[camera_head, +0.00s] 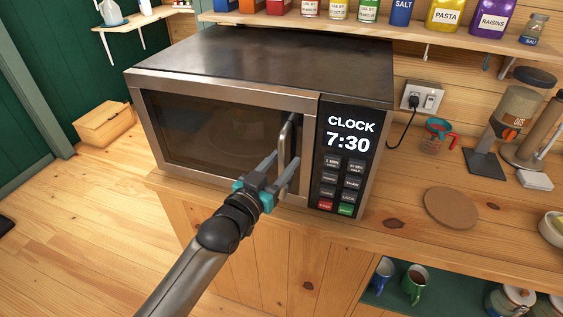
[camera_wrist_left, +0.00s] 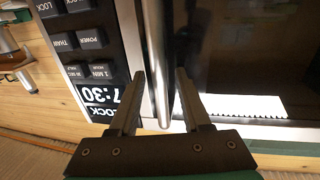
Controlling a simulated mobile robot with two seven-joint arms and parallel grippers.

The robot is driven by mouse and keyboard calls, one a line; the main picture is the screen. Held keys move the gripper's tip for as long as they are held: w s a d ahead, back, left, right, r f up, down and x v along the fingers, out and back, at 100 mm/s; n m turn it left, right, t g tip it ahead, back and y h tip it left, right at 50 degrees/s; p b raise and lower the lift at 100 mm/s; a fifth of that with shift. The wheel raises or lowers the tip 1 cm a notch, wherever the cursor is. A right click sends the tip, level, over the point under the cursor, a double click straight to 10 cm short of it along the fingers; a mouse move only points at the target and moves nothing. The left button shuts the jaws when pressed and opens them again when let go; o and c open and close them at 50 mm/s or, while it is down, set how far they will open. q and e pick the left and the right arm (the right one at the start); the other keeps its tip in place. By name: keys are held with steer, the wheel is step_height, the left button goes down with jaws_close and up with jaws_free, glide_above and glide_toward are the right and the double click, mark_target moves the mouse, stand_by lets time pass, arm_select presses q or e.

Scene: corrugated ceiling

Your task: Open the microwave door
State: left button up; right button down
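The microwave (camera_head: 250,70) stands on the wooden counter with its door (camera_head: 215,130) shut. Its vertical metal handle (camera_head: 284,138) is at the right side of the door, beside the dark control panel (camera_head: 345,160) reading 7:30. My left gripper (camera_head: 285,158) is in front of the handle's lower part, its fingers pointing at the door. In the left wrist view its two fingers (camera_wrist_left: 160,72) are apart, and the bright handle bar (camera_wrist_left: 157,45) shows in the gap between them. I cannot tell whether either finger touches it. My right gripper is not in view.
A shelf (camera_head: 385,28) with jars and boxes runs above the microwave. A round cork mat (camera_head: 451,208) and a coffee device (camera_head: 505,125) are on the counter at right. Mugs (camera_head: 414,283) sit on a lower shelf. Open floor (camera_head: 85,220) lies at left.

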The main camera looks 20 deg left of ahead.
arm_select(q)
jaws_close()
stand_by(1.2)
